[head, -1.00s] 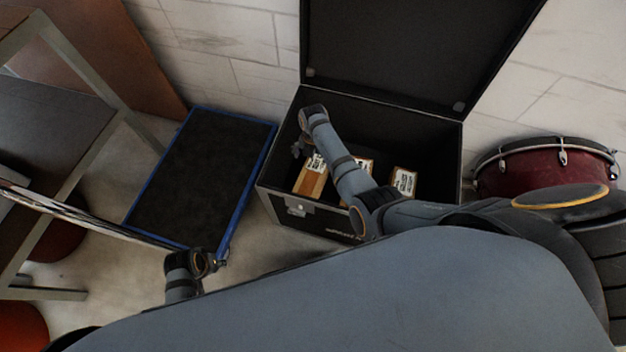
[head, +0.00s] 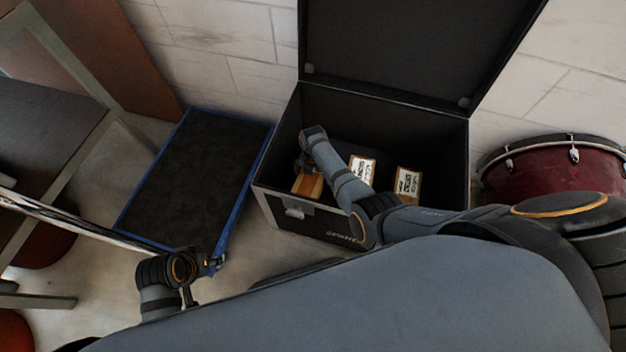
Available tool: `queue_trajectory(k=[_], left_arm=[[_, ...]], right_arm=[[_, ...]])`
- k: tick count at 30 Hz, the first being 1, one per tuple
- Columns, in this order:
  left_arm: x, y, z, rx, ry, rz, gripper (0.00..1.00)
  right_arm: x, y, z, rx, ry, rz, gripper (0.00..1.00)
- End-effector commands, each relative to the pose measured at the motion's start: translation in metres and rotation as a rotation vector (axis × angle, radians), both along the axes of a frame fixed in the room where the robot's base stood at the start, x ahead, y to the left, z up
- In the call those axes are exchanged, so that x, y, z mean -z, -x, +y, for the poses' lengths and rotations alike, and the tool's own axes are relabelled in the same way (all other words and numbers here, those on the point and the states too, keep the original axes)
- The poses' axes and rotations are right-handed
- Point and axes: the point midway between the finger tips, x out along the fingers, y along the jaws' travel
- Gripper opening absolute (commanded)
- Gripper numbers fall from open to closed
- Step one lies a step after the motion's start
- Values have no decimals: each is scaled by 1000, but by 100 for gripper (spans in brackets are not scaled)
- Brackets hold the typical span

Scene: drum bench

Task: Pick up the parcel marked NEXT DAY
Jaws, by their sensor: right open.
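Three small brown parcels with white labels lie in the open black case (head: 278,205): a left parcel (head: 308,186), a middle parcel (head: 362,169) and a right parcel (head: 408,183). The print on the labels is too small to read, so I cannot tell which says NEXT DAY. My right gripper (head: 304,165) is open and just above the left parcel, hiding its far part and label. I cannot tell if they touch. My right arm partly covers the middle parcel. My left gripper (head: 212,264) is near the blue-edged platform's front corner; its jaws are unclear.
The case's raised lid (head: 410,50) stands behind it, near the wall. A blue-edged black platform (head: 195,170) lies to its left. A red drum (head: 550,168) stands to its right. A metal-framed bench (head: 50,140) is at far left.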

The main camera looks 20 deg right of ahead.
Motion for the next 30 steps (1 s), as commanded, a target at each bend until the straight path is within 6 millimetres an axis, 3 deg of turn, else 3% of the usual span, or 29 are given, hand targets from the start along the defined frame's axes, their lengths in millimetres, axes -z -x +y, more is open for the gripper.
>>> queue_trajectory(k=[2, 10, 27, 30], left_arm=[[12, -1, -3, -1, 13, -27, 40], [11, -3, -4, -1, 18, -46, 40], [11, -3, -4, -1, 17, -44, 40], [11, -3, -4, -1, 17, -44, 40]], right_arm=[[12, -2, -1, 1, 0, -4, 100], [11, -2, -1, 1, 0, -4, 99], [11, -2, -1, 1, 1, -3, 21], [10, -3, -1, 1, 1, -6, 20]])
